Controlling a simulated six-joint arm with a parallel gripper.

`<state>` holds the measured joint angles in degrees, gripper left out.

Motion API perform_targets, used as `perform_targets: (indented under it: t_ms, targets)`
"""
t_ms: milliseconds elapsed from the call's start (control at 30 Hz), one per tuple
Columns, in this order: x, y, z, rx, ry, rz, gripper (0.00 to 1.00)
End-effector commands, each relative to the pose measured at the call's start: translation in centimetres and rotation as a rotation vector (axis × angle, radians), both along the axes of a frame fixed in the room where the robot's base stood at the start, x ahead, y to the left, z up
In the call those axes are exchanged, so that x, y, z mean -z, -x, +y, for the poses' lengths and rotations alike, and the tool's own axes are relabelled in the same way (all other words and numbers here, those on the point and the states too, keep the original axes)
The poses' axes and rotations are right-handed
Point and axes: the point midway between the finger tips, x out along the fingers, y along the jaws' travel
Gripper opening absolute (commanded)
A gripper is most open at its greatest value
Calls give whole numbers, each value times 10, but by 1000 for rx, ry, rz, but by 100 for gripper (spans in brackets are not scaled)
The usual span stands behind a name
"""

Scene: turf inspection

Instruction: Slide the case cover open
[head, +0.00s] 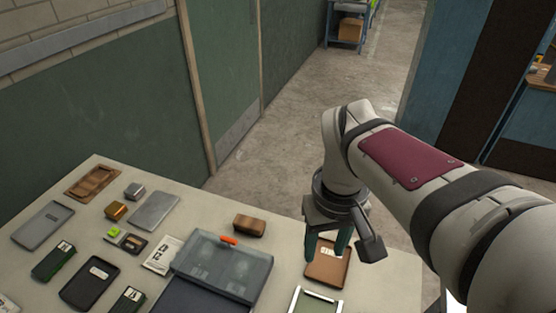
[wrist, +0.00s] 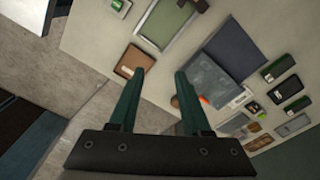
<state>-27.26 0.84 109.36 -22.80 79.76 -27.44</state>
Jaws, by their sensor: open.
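The case cover (head: 222,268) is a translucent grey panel with an orange tab (head: 229,240) at its far edge. It lies on the table left of my gripper, beside a dark navy panel (head: 200,298); I cannot tell how the two join. The cover (wrist: 207,80) and navy panel (wrist: 238,50) also show in the wrist view, right of my fingers. My gripper (head: 326,246) is open and empty, above the brown tray at the table's right side. Its two green fingers (wrist: 158,76) are apart in the wrist view, touching nothing I can see.
The brown tray (head: 322,275) carries a white label. A brown block (head: 250,225) sits between the cover and my gripper. A green-bottomed framed tray (head: 317,302) lies nearer. Several small boxes and devices crowd the table's left, including a grey tray (head: 43,226).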

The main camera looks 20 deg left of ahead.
Motion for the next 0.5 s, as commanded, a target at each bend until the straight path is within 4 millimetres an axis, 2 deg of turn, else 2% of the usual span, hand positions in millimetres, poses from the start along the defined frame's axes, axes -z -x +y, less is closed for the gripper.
perform_targets:
  t_ms: [33, 67, 100, 200, 300, 433, 500]
  targets:
    - [5, -22, 52, -234, 30, -24, 48]
    - [8, -31, 82, -370, 48, -46, 48]
    - [14, -38, 120, -534, 70, -71, 48]
    - [29, -39, 194, -836, 112, -121, 48]
    - [39, -34, 230, -981, 132, -149, 48]
    - [55, -36, 236, -1013, 137, -152, 48]
    - [72, -39, 235, -1010, 137, -150, 48]
